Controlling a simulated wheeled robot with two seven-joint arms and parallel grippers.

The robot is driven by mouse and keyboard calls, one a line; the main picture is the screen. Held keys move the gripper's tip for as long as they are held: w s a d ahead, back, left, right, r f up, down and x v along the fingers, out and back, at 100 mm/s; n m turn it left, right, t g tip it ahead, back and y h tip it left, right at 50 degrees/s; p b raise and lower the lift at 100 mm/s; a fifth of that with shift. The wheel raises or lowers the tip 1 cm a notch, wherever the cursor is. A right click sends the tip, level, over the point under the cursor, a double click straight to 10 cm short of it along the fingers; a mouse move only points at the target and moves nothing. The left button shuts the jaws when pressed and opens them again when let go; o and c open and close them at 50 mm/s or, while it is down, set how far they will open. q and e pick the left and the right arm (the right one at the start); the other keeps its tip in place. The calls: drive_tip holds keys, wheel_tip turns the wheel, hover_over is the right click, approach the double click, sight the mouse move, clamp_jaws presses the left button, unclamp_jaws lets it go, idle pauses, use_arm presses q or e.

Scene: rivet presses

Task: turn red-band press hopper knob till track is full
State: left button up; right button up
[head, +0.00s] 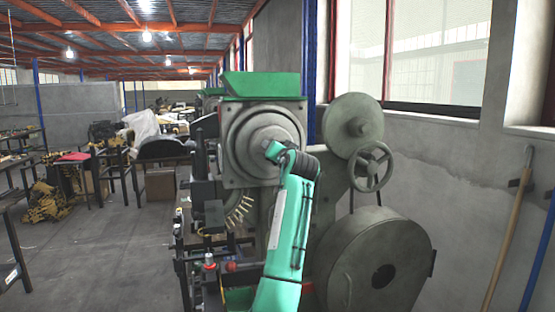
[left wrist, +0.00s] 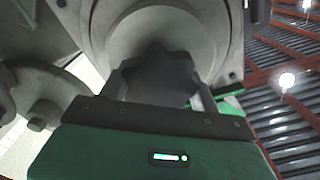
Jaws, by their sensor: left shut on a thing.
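The press (head: 237,178) stands in the middle of the head view, with a green hopper top (head: 262,85) over a round grey hopper face. My left gripper (head: 272,148) is at the centre of that face, in front of the knob. In the left wrist view the dark, star-shaped knob (left wrist: 158,75) sits between the two fingers, and my left gripper (left wrist: 160,92) is shut on it. The knob is hidden in the head view. Several brass rivets (head: 240,210) lie in a slanted row on the track below left of the hopper. My right gripper is not in view.
A grey handwheel (head: 371,167), a round disc (head: 353,121) and a large flywheel (head: 374,268) are on the press's right. A red ball knob (head: 231,267) is low at the front. Open floor (head: 110,255) lies left, and a wooden pole (head: 508,240) leans at the right wall.

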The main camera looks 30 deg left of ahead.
use_arm(q)
drive_tip(key=shift+f+n+b, duration=0.2)
drive_tip(key=shift+n+b, duration=0.5)
drive_tip(key=shift+n, duration=0.8)
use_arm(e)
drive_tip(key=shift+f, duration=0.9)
use_arm(q)
drive_tip(key=o, duration=0.9)
drive_tip(key=shift+o, duration=0.5)
drive_tip(key=shift+r, duration=0.1)
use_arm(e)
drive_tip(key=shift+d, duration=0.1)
use_arm(q)
drive_tip(key=shift+s, duration=0.1)
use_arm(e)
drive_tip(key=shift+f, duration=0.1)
use_arm(q)
drive_tip(key=shift+s+d, duration=0.15)
drive_tip(key=shift+d, duration=0.1)
drive_tip(key=b+v, duration=0.4)
drive_tip(key=v, duration=0.9)
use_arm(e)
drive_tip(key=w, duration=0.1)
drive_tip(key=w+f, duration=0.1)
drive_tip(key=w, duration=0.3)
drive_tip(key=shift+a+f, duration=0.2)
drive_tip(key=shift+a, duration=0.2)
